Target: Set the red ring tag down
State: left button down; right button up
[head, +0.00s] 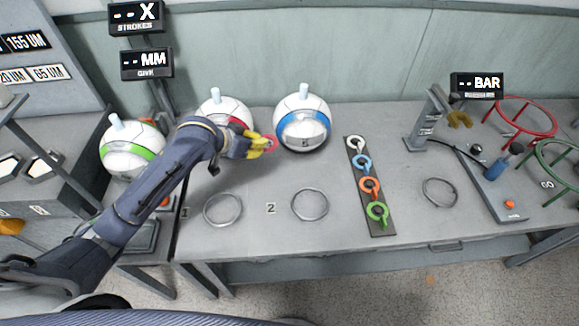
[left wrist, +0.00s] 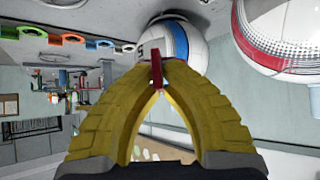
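My left gripper (head: 257,147) is shut on the red ring tag (head: 270,142), holding it above the bench between the red-banded ball (head: 226,107) and the blue-banded ball (head: 301,117). In the left wrist view the yellow fingers (left wrist: 158,82) meet on the red tag (left wrist: 157,68), seen edge-on. The dark tag strip (head: 388,229) carries white (head: 355,143), blue (head: 361,162), orange (head: 369,186) and green (head: 377,211) ring tags. My arm partly hides the red-banded ball. My right gripper is not in view.
A green-banded ball (head: 131,150) stands at the left. Two metal rings (head: 222,210) (head: 310,204) lie on the bench front, with another (head: 440,192) right of the strip. A gauge stand (head: 425,125) and red (head: 527,117) and green (head: 560,165) hoops are at the right.

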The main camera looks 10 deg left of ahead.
pick_arm(q)
notch_tip(320, 180, down, 18)
jog(key=shift+f, duration=0.1)
dwell(0.5)
jog(key=c, duration=2)
grip_release()
jog(key=shift+c, duration=0.2)
jog(key=o, duration=0.4)
jog(key=shift+o, duration=0.2)
jog(key=v, duration=1.2)
